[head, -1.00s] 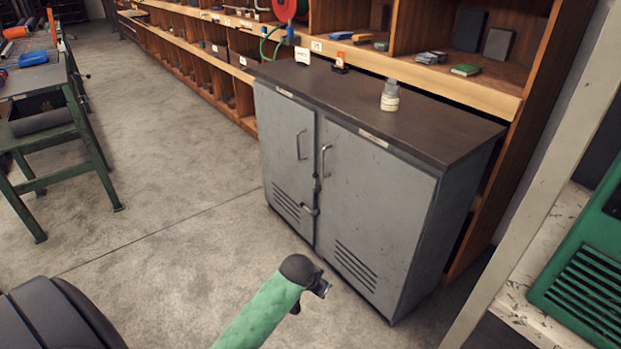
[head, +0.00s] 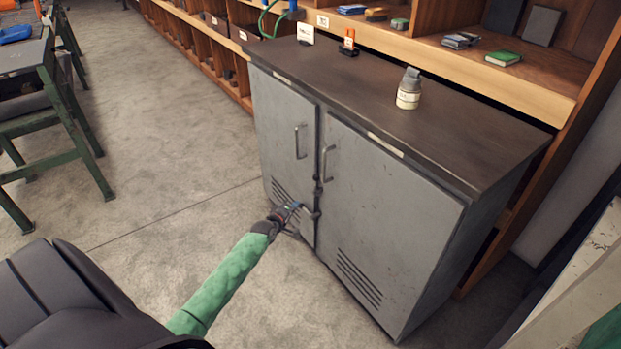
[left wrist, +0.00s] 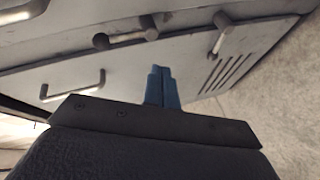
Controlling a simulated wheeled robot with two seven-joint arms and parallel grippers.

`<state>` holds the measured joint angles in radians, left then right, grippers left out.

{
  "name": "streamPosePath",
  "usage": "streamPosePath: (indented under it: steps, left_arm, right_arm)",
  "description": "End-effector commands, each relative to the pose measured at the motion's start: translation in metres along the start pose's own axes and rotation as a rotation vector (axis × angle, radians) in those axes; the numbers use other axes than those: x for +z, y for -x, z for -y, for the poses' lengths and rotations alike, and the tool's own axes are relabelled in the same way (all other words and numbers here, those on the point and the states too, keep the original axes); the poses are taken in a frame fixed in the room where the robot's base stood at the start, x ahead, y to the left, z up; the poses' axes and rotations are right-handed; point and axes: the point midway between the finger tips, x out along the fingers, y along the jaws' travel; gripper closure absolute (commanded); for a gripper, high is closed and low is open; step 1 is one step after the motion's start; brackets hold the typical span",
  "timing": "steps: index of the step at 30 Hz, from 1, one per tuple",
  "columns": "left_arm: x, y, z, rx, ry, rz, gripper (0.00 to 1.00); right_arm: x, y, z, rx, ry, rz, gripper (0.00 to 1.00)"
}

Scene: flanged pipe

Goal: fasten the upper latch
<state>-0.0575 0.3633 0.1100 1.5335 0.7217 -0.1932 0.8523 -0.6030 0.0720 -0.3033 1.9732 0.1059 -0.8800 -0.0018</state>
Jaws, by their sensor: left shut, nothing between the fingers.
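A grey two-door cabinet (head: 390,210) stands ahead. The upper latch (head: 318,184) is on the seam between the doors, below the handles; in the left wrist view the upper latch (left wrist: 126,38) has its lever lying along the seam. The lower latch (left wrist: 219,36) points across toward the left door. My left gripper (head: 296,207) is in front of the left door, near the lower latch. In the left wrist view its blue fingers (left wrist: 160,72) are shut and empty, pointing between the two latches, apart from both. My right gripper is not in view.
The left door handle (left wrist: 75,90) and vent slots (left wrist: 225,74) are near the fingers. A green-legged workbench (head: 80,130) is at the left. Floor before the cabinet is clear.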

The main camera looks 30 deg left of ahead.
Motion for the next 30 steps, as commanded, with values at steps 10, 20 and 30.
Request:
streamPosePath:
  steps: [10,20,30]
  left_arm:
    - [-0.032,0.006,-0.033,0.214,0.327,-0.139,1.00]
    - [-0.032,0.006,-0.033,0.216,0.366,-0.133,1.00]
    - [-0.034,-0.005,-0.035,0.215,0.364,-0.133,1.00]
  right_arm:
    - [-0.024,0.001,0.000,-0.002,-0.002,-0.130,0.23]
    - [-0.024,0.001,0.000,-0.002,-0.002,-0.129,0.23]
    - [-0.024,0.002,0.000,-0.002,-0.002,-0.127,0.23]
